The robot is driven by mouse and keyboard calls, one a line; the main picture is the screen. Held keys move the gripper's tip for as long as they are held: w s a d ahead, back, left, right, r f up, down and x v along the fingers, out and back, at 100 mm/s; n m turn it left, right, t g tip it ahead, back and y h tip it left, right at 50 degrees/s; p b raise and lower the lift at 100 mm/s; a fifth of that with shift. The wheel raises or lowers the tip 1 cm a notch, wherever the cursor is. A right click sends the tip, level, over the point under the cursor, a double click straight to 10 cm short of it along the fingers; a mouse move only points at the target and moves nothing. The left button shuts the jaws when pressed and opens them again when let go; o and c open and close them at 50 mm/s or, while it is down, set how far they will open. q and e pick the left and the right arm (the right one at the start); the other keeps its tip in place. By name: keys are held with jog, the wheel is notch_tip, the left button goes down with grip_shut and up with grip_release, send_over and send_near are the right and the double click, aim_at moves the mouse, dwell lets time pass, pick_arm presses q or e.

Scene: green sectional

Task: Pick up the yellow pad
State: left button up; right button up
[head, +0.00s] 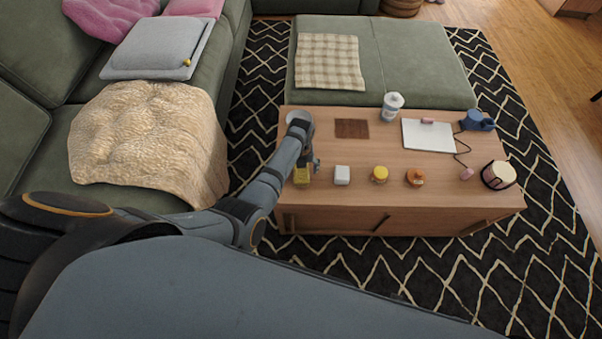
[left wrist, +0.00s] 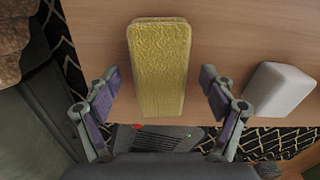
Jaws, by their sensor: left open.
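The yellow pad (left wrist: 160,65) lies on the wooden coffee table, near its front left corner. In the left wrist view it is a long block with its near end between my two fingers. In the head view the pad (head: 302,176) shows just below my left gripper (head: 308,163), partly covered by it. My left gripper (left wrist: 160,100) is open, with a finger on each side of the pad and a gap on both sides. The height of the fingers over the table is hard to tell. My right gripper is not in view.
A white block (left wrist: 279,90) stands close to the right finger. The green sofa (head: 225,70) borders the left.

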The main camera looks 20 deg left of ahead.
pick_arm(q)
jog(key=shift+f, duration=0.15)
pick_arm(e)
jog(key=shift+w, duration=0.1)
pick_arm(q)
jog(key=c, duration=1.1)
jog(key=shift+r+p, duration=0.3)
jog(key=shift+r, duration=0.1)
jog(key=shift+c, duration=0.2)
notch_tip(320, 180, up, 9)
jog(key=p, duration=0.3)
jog(key=shift+r, duration=0.1)
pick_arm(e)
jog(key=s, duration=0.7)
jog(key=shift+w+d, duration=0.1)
